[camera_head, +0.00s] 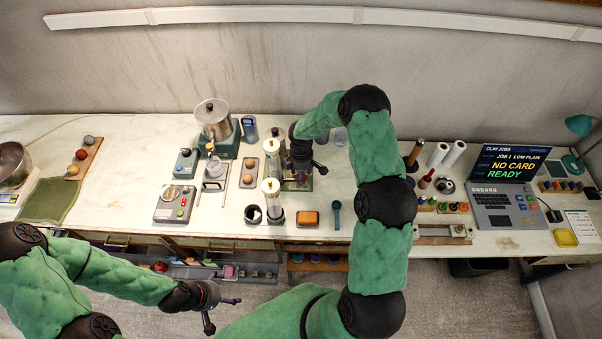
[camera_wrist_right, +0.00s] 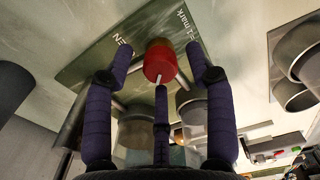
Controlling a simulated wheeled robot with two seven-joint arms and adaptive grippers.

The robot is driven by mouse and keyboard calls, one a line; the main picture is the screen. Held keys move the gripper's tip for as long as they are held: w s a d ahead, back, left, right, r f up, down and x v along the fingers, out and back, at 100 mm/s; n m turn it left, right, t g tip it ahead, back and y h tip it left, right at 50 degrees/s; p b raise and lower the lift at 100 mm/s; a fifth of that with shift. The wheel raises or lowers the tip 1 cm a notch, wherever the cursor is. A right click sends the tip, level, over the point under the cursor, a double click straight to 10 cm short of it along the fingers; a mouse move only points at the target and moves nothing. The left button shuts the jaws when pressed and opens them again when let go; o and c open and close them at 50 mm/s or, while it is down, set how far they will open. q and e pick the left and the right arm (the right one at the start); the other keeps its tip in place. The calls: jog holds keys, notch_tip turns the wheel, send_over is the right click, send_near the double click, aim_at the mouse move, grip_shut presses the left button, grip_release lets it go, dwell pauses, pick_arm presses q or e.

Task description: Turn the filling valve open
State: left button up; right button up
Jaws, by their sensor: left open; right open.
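In the right wrist view, a red knob (camera_wrist_right: 159,62), seemingly the filling valve, sits in front of a green plate (camera_wrist_right: 95,58) with partly hidden lettering; "mark" is readable on it. My right gripper (camera_wrist_right: 161,84) is open, with its dark fingers spread to the left, right and below the knob. I cannot tell whether any finger touches it. In the head view the right gripper (camera_head: 303,167) is at the bench among the clear cylinders, and the knob is hidden there. My left gripper (camera_head: 222,303) is open and empty in front of the bench, over the floor.
Clear cylinders with pale caps (camera_head: 272,186) stand just left of the right gripper. A steel pot (camera_head: 212,116) stands on a green base further left. A laptop (camera_head: 503,181) is at the right.

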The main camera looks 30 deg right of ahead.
grip_shut()
